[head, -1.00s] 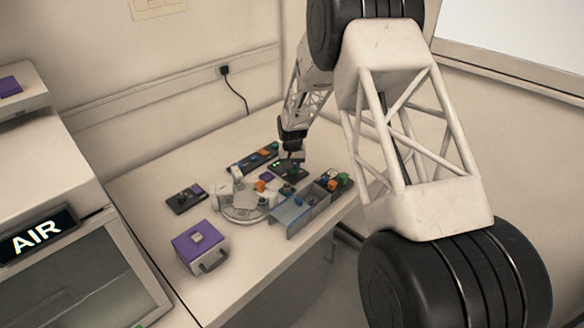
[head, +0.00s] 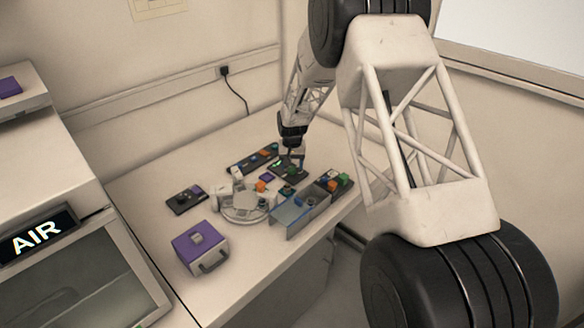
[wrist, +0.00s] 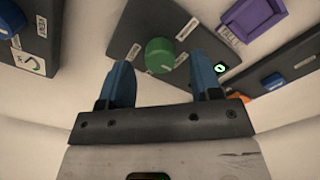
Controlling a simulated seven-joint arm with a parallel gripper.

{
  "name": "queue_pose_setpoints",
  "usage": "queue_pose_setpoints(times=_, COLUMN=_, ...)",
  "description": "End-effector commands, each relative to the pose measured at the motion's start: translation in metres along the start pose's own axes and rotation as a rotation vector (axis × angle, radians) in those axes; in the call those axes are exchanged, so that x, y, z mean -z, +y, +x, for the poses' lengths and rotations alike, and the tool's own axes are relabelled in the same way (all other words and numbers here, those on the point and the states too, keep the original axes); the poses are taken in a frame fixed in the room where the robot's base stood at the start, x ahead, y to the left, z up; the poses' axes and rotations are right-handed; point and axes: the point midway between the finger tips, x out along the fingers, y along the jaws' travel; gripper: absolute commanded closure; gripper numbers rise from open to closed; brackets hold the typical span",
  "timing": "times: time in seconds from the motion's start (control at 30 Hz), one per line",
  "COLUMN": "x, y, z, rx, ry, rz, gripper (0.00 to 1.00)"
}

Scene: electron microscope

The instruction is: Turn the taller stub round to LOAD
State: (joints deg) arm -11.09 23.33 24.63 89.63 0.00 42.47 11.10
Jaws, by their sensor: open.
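My gripper (wrist: 162,78) is open, its two blue fingers apart, pointing at a dark panel. A round green stub (wrist: 160,55) stands on that panel (wrist: 130,25), between the fingertips and a little beyond them in the wrist view; no contact is clear. A small white label lies beside the stub, its wording too small to read surely. I cannot tell from these frames how its height compares with other stubs. In the head view my gripper (head: 292,155) is over the dark panel (head: 288,173) near the back of the table, hiding part of it.
A purple piece (wrist: 253,15) and a panel with a blue knob (wrist: 273,82) lie to the right in the wrist view; another blue knob (wrist: 10,18) is at left. A round clear dish (head: 243,213), a divided tray (head: 290,222) and a purple box (head: 200,246) stand nearer.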

Motion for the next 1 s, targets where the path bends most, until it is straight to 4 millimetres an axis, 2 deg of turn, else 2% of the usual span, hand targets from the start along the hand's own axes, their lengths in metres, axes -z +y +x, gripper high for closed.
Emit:
queue_pose_setpoints(times=0.2, x=0.000, y=0.000, z=-0.030, rx=0.001, ry=0.003, rz=0.000, gripper=0.42)
queue_pose_setpoints(times=0.43, x=0.000, y=0.000, z=-0.053, rx=0.000, ry=0.002, rz=0.000, gripper=0.42)
queue_pose_setpoints(times=1.0, x=-0.001, y=0.001, z=-0.061, rx=0.000, ry=0.002, rz=0.000, gripper=0.42)
